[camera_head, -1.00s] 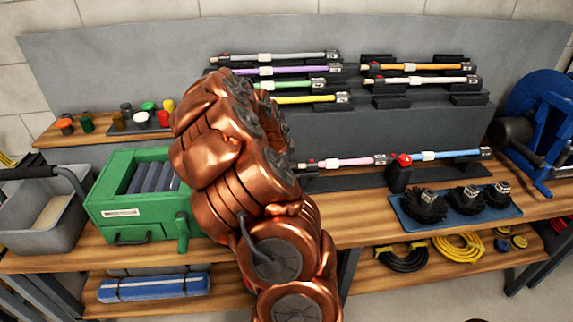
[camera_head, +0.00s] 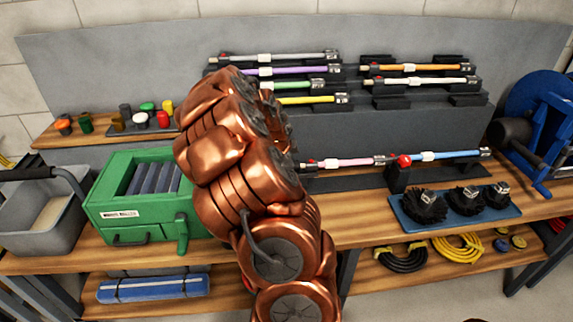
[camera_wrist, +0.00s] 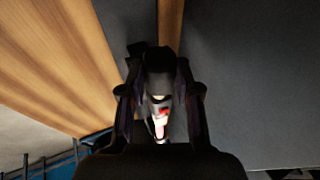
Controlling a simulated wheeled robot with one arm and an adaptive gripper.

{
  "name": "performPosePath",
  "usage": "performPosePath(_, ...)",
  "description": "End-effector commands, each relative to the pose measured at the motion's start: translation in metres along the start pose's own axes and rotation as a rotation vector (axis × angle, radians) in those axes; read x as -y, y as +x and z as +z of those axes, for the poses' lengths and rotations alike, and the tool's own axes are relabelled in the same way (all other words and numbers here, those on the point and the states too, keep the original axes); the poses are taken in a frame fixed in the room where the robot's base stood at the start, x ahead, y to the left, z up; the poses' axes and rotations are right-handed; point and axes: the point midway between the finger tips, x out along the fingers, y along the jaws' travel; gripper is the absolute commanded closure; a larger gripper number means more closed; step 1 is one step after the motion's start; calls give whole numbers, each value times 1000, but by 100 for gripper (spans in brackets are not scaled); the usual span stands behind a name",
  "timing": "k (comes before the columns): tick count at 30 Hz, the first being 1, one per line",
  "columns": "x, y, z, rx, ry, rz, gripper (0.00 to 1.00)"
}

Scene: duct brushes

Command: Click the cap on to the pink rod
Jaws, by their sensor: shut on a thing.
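The pink rod (camera_head: 350,162) lies level in a dark holder on the bench, in line with a blue rod (camera_head: 440,155). In the wrist view my gripper (camera_wrist: 160,65) is shut on a dark piece, apparently the cap (camera_wrist: 158,58). A lit pink, white and red part, apparently the end of the pink rod (camera_wrist: 160,128), shows between the fingers. I cannot tell whether the cap touches the rod or sits on it.
A red-topped dark post (camera_head: 400,175) stands between the pink and blue rods. More rods rest on racks behind, and several loose caps (camera_head: 140,118) stand at the back left. A green box (camera_head: 130,205) is left of my arm; a blue tray of brushes (camera_head: 455,212) is right.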

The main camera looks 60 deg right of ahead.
Motion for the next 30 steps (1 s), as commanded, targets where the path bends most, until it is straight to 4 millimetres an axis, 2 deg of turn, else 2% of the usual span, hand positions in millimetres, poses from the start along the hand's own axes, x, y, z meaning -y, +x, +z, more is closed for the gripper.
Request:
performPosePath(1,-5,2,-6,-6,-1,12,100)
performPosePath(10,-7,4,-14,-10,-2,18,100)
performPosePath(30,-12,9,-23,-9,-3,28,100)
